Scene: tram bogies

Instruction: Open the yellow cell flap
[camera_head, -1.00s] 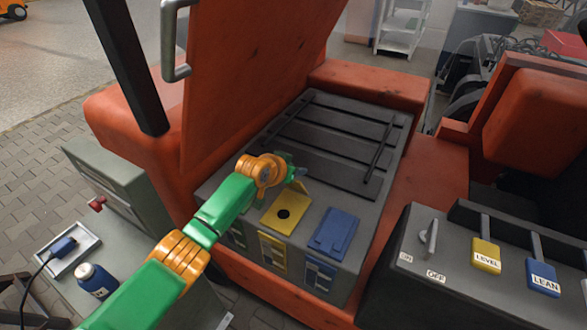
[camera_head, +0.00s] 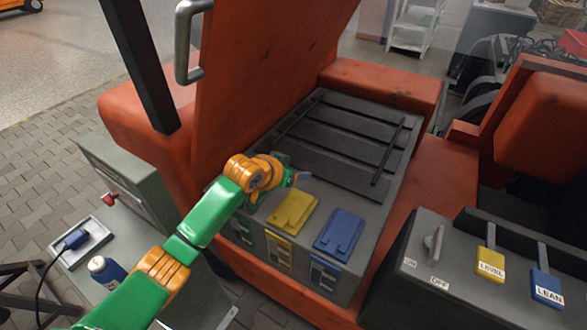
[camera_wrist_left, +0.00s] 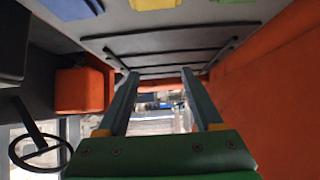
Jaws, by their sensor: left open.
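The yellow cell flap (camera_head: 293,211) lies flat on its yellow cell at the front of the grey battery block, looking closed like the blue flap beside it. Part of the yellow cell top shows at the upper edge of the left wrist view (camera_wrist_left: 155,4). My left gripper (camera_head: 300,178) is just behind and above the yellow flap, apart from it as far as I can tell. In the left wrist view its two fingers (camera_wrist_left: 160,76) stand apart with nothing between them. My right gripper is in neither view.
A blue flap (camera_head: 340,231) lies right of the yellow one. A raised orange cover (camera_head: 265,75) with a metal handle stands behind my left arm. A lever console (camera_head: 470,270) stands at right. A blue bottle (camera_head: 106,271) stands at lower left.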

